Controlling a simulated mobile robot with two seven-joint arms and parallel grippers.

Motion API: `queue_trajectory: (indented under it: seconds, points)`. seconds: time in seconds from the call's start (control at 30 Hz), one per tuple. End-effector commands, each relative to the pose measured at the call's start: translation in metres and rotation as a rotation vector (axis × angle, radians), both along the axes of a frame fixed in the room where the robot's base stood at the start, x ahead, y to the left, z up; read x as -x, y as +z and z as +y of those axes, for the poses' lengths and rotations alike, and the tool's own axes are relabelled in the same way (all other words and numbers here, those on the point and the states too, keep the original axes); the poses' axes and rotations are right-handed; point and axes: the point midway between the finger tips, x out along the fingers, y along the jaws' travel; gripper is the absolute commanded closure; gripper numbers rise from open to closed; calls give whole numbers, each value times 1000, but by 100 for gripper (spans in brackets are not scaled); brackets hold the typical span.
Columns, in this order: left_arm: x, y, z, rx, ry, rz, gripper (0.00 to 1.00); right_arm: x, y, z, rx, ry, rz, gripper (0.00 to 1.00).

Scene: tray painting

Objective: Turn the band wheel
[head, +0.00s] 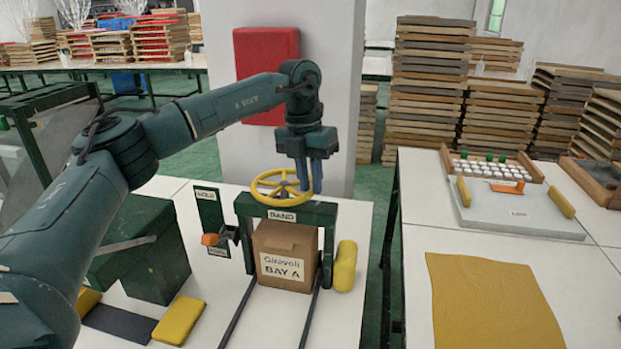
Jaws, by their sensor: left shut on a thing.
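The yellow band wheel (269,189) lies flat on top of a dark green frame (329,218) labelled "BAND". My left gripper (306,187) points straight down at the wheel's right side, its blue fingers shut on the rim there. The fingers hide that part of the rim. A cardboard box (286,242) labelled "Giravoli BAY A" stands under the frame, between its posts. My right gripper does not show.
A small lever with an orange knob (210,239) stands left of the frame beside a "HOLD" plate (208,207). A yellow roll (345,266) is at its right. A white pillar (348,95) rises behind. A second table (411,240) is at the right.

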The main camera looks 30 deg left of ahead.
Motion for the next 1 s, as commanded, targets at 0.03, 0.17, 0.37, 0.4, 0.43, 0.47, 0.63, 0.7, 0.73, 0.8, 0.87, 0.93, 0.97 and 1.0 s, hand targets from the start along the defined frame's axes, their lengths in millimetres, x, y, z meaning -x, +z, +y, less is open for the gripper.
queue_trajectory:
  seconds: [0.03,0.17,0.37,0.4,0.43,0.47,0.63,0.7,0.73,0.8,0.87,0.93,0.97,1.0]
  points:
    - [0,1,0,1,-1,-1,100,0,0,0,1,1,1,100]
    - [-1,1,-1,1,9,-2,100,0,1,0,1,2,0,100]
    - [-3,1,0,1,38,-3,100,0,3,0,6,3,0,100]
    - [-3,1,0,1,46,-3,100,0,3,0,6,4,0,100]
    - [-4,1,0,1,53,-3,100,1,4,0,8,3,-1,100]
    - [-4,1,0,1,62,-3,100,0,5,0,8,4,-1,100]
    - [-9,3,1,1,139,-4,100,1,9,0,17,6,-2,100]
    - [-11,3,2,2,188,-3,100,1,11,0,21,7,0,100]
    - [-13,3,3,2,210,-3,100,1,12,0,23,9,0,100]
    - [-15,3,4,2,262,-4,100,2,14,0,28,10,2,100]
    - [-18,3,5,2,305,-5,100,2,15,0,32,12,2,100]
    - [-20,3,6,2,351,-5,100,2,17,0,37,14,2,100]
    - [-21,3,7,2,370,-5,100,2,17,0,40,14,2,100]
    - [-22,3,8,2,394,-6,100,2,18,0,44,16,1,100]
